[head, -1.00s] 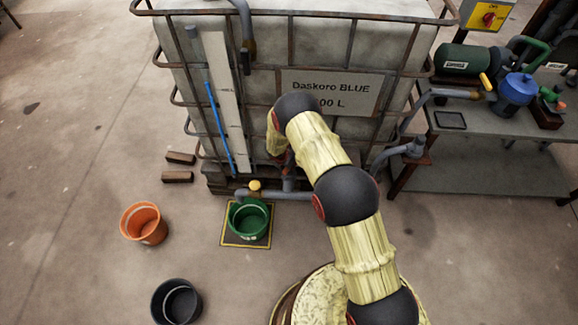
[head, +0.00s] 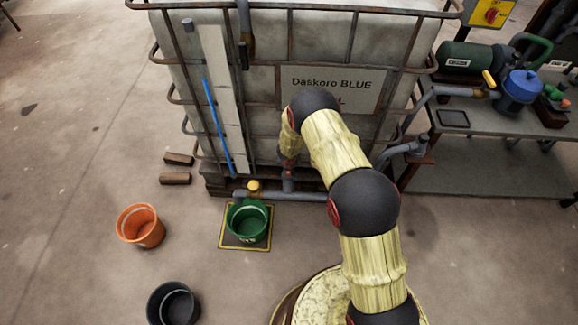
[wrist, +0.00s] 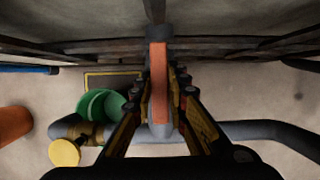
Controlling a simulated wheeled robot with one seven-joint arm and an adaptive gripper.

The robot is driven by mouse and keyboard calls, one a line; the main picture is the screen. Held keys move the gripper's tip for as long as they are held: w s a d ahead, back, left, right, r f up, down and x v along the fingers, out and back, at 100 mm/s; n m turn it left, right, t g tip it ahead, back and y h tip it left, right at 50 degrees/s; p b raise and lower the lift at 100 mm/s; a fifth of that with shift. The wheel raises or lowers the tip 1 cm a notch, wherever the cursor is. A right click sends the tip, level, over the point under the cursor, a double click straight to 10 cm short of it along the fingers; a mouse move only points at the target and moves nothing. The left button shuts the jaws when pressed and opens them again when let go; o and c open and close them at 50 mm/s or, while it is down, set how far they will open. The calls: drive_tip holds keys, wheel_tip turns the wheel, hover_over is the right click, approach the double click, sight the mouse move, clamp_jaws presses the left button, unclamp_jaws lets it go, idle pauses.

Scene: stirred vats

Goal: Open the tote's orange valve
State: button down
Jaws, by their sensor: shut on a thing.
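The orange valve handle (wrist: 158,62) is a flat bar that runs lengthwise down the middle of the wrist view. My gripper (wrist: 159,90) is shut on it, with one finger on each side. The handle sits on grey pipework (wrist: 260,132) low at the front of the tote (head: 262,100), a white caged tank with a "Daskoro BLUE" label. In the head view my arm reaches down in front of the tote and covers part of the label, and the gripper is mostly hidden there.
A yellow-knobbed valve (head: 253,186) sits on the pipe's left end above a green bucket (head: 248,222). An orange bucket (head: 140,226) and a black bucket (head: 173,304) stand left on open floor. A bench (head: 470,165) with a pump stands right.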

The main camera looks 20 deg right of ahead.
drive_tip(key=c, duration=1.7)
unclamp_jaws()
drive_tip(key=shift+c, duration=0.2)
drive_tip(key=v, duration=1.2)
drive_tip(key=shift+a, duration=0.1)
